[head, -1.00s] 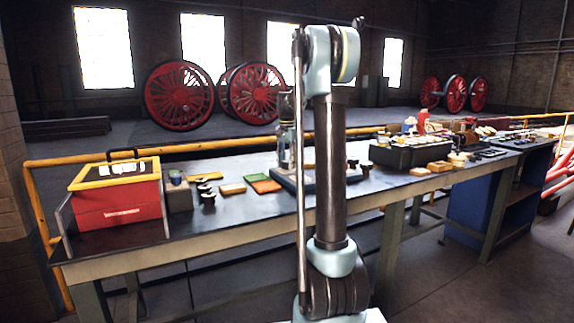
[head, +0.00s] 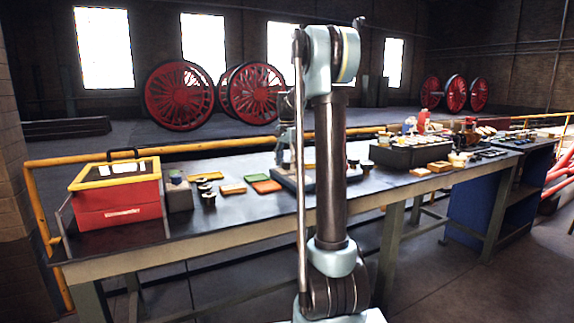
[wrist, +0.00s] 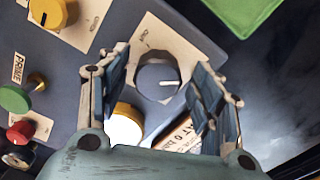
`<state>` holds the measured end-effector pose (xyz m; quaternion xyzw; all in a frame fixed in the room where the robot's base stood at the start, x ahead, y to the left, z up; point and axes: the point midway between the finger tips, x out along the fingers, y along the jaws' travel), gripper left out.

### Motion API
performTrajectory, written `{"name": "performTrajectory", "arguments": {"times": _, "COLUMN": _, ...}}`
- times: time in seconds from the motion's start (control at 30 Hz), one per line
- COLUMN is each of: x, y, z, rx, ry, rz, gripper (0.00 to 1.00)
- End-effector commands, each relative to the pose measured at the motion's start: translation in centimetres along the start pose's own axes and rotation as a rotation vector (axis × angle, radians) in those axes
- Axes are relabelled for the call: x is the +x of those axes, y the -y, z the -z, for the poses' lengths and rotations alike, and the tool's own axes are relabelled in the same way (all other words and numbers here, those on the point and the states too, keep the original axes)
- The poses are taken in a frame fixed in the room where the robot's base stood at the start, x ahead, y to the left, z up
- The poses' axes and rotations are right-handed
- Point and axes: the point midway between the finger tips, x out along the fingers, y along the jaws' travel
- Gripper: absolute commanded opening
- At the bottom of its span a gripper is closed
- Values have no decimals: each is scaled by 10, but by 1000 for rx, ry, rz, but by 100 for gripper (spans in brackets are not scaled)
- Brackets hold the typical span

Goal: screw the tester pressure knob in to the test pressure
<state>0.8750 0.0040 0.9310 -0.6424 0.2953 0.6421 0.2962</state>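The tester panel (wrist: 90,60) fills much of the wrist view, a blue-grey plate with several knobs and labels. A dark grey round knob (wrist: 155,80) with a white pointer line stands on a cream label. I cannot read which knob is the pressure knob. My gripper (wrist: 160,66) is open, one finger left and one right of the grey knob, with visible gaps on both sides. In the head view the tester's base (head: 283,178) is on the bench, partly hidden by my arm.
Another yellow knob (wrist: 52,12), a green knob (wrist: 14,98), a red knob (wrist: 20,132) and a small gauge (wrist: 18,159) are at the panel's left. A green mat (wrist: 240,12) lies beside it. A red toolbox (head: 117,198) and a black tray (head: 400,153) flank the tester.

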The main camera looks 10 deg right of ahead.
Motion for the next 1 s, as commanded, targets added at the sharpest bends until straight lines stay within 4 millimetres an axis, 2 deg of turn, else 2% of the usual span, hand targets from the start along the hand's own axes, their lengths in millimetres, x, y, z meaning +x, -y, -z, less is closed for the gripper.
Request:
{"name": "performTrajectory", "arguments": {"times": 0.27, "x": -7, "y": -1, "z": 0, "rx": 0, "ry": 0, "rz": -1, "gripper": 60}}
{"name": "performTrajectory", "arguments": {"times": 0.37, "x": -20, "y": -1, "z": 0, "rx": 0, "ry": 0, "rz": -1, "gripper": 60}}
{"name": "performTrajectory", "arguments": {"times": 0.8, "x": -98, "y": 1, "z": 1, "rx": 0, "ry": 1, "rz": -1, "gripper": 60}}
{"name": "performTrajectory", "arguments": {"times": 1.0, "x": -115, "y": 1, "z": 1, "rx": 0, "ry": 1, "rz": -1, "gripper": 60}}
